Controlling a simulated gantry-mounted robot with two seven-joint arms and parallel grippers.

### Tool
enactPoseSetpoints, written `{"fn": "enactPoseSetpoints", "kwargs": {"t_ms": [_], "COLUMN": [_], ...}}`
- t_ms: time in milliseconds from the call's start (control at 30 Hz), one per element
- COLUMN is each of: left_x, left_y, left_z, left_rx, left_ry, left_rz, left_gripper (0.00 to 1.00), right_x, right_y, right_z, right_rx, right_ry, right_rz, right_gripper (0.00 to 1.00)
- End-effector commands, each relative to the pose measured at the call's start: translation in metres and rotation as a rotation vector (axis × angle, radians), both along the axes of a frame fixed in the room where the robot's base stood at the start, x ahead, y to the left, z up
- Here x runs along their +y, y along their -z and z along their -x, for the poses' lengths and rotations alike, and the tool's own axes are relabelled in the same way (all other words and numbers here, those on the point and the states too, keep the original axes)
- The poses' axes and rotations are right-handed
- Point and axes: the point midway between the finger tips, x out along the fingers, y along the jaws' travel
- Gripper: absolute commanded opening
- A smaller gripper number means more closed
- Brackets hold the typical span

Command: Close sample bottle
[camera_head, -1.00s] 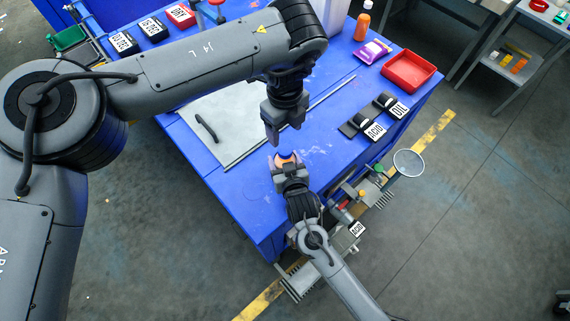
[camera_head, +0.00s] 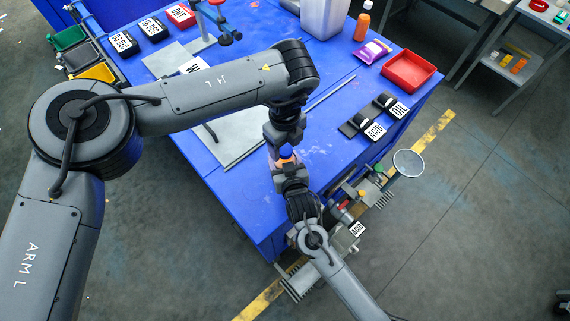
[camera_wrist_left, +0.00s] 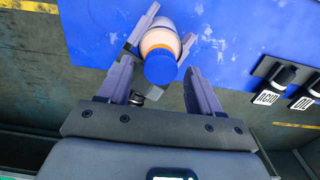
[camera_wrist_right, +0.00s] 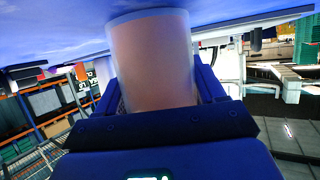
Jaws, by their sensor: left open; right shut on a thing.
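The sample bottle (camera_wrist_right: 153,65) is a translucent cylinder with orange-brown contents, and it fills the middle of the right wrist view. My right gripper (camera_head: 287,168) is shut on its body. A blue cap (camera_wrist_left: 160,67) sits at the bottle's top; whether it is screwed tight I cannot tell. The cap also shows in the head view (camera_head: 285,154). My left gripper (camera_wrist_left: 158,76) is open, with one finger on each side of the cap and visible gaps between. In the head view the left gripper (camera_head: 283,147) is directly above the right one.
The blue table (camera_head: 235,195) lies under both grippers, with a grey plate (camera_head: 238,125) at left. Black holders labelled ACID (camera_head: 375,132) and OIL (camera_head: 399,109), a red tray (camera_head: 409,71), a purple packet (camera_head: 372,51) and an orange bottle (camera_head: 362,22) stand to the right.

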Motion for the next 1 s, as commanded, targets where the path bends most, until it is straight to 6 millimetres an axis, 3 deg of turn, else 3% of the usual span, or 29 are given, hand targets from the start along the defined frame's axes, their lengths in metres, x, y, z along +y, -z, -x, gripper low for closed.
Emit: {"fn": "enactPoseSetpoints", "kwargs": {"t_ms": [433, 833, 1000], "left_x": [-0.0001, 0.0001, 0.0001], "left_y": [0.0079, 0.0077, 0.0077], "left_z": [-0.0001, -0.0001, -0.0001], "left_rx": [-0.001, -0.001, 0.0], "left_ry": [0.0, 0.0, 0.0], "left_rz": [0.001, 0.001, 0.0], "left_gripper": [0.64, 0.06, 0.05], "right_x": [-0.0001, -0.0002, -0.0002], "right_y": [0.0004, 0.0004, 0.0004], "right_z": [0.0001, 0.0001, 0.0001], "right_rx": [0.001, 0.001, 0.001], "right_ry": [0.0, 0.0, 0.0], "right_rz": [0.0, 0.0, 0.0], "right_gripper": [0.0, 0.0, 0.0]}}
